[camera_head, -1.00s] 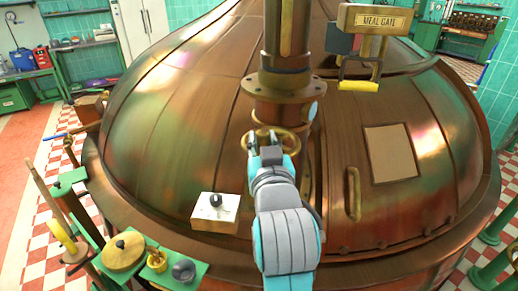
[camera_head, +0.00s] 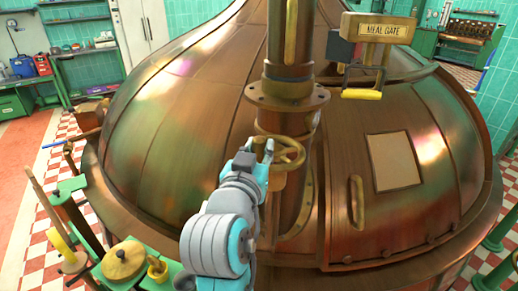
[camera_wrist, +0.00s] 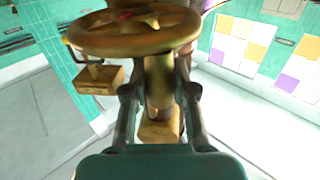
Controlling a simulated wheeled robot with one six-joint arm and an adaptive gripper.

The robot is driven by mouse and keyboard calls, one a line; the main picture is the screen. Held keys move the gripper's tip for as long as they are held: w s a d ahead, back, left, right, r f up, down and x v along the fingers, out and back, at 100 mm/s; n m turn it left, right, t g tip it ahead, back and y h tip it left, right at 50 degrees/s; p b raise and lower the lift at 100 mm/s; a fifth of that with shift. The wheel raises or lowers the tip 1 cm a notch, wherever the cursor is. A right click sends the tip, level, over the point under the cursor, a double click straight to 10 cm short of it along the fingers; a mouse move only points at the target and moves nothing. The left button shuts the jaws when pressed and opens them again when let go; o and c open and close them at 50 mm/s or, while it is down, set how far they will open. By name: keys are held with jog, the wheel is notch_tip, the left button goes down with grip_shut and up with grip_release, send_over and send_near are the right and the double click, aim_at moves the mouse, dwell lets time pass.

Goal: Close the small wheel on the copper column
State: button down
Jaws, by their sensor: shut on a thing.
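The small brass wheel (camera_head: 293,152) sits on the front of the copper column (camera_head: 287,120), below its bolted flange. My gripper (camera_head: 262,152) is at the wheel's left side, shut on it. In the wrist view the wheel (camera_wrist: 128,40) fills the upper middle, seen close and edge-on. My gripper's two fingers (camera_wrist: 159,96) stand either side of a brass part under the rim. The exact contact is partly hidden.
The copper kettle dome (camera_head: 190,130) surrounds the column. A "MEAL GATE" sign (camera_head: 384,29) and yellow-gripped handle (camera_head: 361,94) are at upper right. A brass bar handle (camera_head: 357,202) is right of the column. A green bench (camera_head: 160,278) with a round wooden lid (camera_head: 124,260) is at lower left.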

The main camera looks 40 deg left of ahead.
jog(key=shift+a, duration=0.1)
jog(key=c, duration=0.9)
grip_release()
jog(key=shift+s, duration=0.15)
jog(key=v, duration=1.1)
jog(key=shift+s+d, duration=0.2)
jog(key=shift+s, duration=0.1)
